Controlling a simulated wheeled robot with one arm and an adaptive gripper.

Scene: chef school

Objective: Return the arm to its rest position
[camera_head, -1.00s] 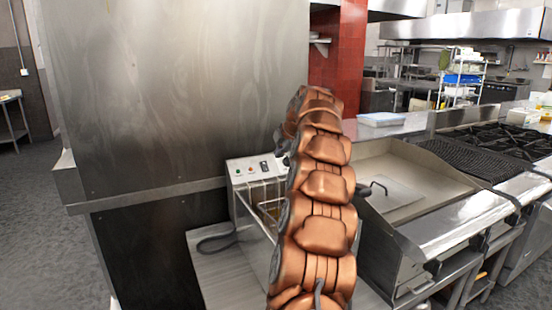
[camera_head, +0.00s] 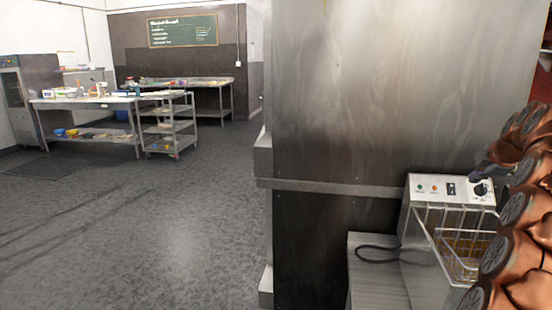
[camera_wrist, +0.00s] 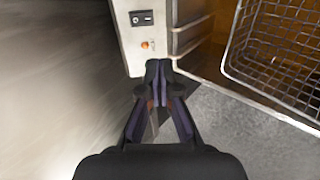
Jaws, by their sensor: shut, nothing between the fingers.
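My copper-coloured arm (camera_head: 518,225) fills the right edge of the head view, reaching up beside the fryer. In the wrist view my gripper (camera_wrist: 157,68) is shut and empty, its black fingertips together close to the lower edge of the fryer's control panel (camera_wrist: 140,35). I cannot tell whether they touch it. The fryer (camera_head: 450,190) has a switch, small lights and a knob on its panel.
A wire fryer basket (camera_head: 462,255) sits by my arm and shows in the wrist view (camera_wrist: 280,65). A tall steel cabinet (camera_head: 390,90) stands behind the fryer. Open grey floor (camera_head: 150,230) lies to the left, with a prep table (camera_head: 85,101) and a shelved cart (camera_head: 168,125) far back.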

